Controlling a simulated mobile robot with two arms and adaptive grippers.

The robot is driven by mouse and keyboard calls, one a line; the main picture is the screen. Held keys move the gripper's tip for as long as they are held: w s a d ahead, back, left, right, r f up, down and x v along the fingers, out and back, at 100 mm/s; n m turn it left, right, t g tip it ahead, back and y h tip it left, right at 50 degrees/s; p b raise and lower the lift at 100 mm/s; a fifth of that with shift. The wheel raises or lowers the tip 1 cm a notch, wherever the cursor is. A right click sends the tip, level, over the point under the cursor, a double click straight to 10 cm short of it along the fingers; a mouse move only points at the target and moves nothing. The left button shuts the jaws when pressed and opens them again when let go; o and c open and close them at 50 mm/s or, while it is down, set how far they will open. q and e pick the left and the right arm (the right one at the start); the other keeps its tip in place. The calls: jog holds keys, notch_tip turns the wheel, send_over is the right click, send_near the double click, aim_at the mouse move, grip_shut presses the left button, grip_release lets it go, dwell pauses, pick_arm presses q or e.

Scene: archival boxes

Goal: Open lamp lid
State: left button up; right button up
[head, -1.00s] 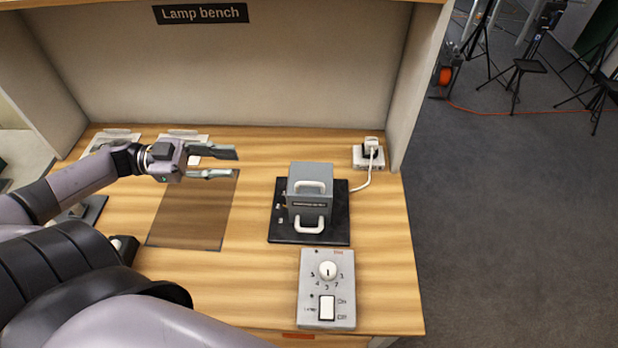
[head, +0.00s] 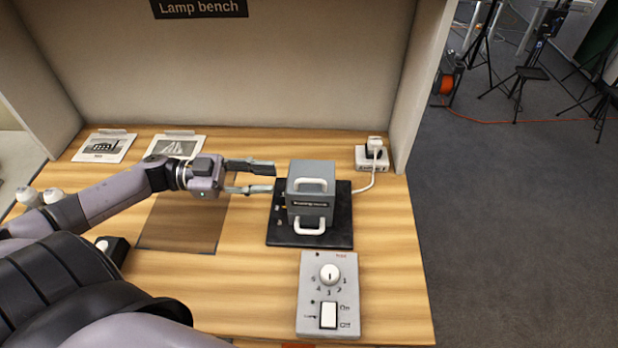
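The lamp (head: 311,207) is a grey box on a black base plate (head: 340,235) on the wooden bench. Its lid (head: 311,170) looks closed and carries a white handle (head: 311,184). A second white handle (head: 309,226) is on the front, lower down. My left gripper (head: 262,177) is open and empty, with its fingers pointing right, just left of the lamp's upper part. A narrow gap seems to remain between fingertips and box. My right gripper is not in view.
A grey control box (head: 328,290) with a dial and switch lies in front of the lamp. A white power socket (head: 371,158) with a plug and cable is behind right. Printed cards (head: 104,147) lie at the back left. A dark translucent mat (head: 181,224) lies left of the lamp.

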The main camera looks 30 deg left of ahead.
aim_at(309, 179)
pick_arm(q)
jog(key=p+x, duration=0.1)
jog(key=x, duration=0.8)
jog(key=shift+w+d, duration=0.15)
jog(key=shift+d, duration=0.15)
jog(key=shift+c, duration=0.2)
grip_shut()
